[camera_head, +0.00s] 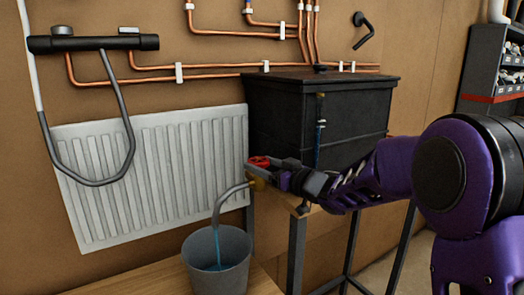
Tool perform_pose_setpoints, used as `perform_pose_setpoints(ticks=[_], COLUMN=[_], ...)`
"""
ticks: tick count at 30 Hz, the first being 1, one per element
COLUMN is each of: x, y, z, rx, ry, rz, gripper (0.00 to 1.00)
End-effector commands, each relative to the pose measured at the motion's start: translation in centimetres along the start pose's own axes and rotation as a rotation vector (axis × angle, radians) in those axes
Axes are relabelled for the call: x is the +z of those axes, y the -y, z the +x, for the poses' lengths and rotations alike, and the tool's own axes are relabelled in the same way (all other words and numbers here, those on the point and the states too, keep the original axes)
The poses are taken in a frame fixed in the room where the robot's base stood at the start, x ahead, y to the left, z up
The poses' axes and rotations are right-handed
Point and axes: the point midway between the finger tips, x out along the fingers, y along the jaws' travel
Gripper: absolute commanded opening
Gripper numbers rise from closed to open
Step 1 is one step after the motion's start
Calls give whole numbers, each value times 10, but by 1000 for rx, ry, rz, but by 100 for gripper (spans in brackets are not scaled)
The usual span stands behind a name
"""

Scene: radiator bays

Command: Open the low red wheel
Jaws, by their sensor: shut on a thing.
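The low red wheel (259,161) sits on a brass valve (257,181) near the lower left corner of the black tank (320,125). My gripper (270,168) reaches in from the right and is shut on the red wheel. Its jaws hide part of the wheel and the valve body. A grey spout (230,192) curves down from the valve into a grey bucket (216,256). A thin blue stream (217,246) shows between the spout's end and the bucket.
A white radiator (150,175) hangs on the wall at left, with a black bar and grey hose (118,85) above it. Copper pipes (215,72) run along the wall. A dark-legged stand (297,255) carries the tank. A shelf rack (490,70) stands at far right.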

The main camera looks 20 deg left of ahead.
Motion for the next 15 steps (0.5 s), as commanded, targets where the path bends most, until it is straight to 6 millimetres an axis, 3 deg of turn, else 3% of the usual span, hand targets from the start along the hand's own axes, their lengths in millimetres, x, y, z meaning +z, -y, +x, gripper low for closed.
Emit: perform_pose_setpoints(ticks=[1,15], x=[-8,-3], y=[-2,-1], z=[1,0], rx=[-23,-95], ry=[-5,-7], rz=[2,2], gripper=[18,18])
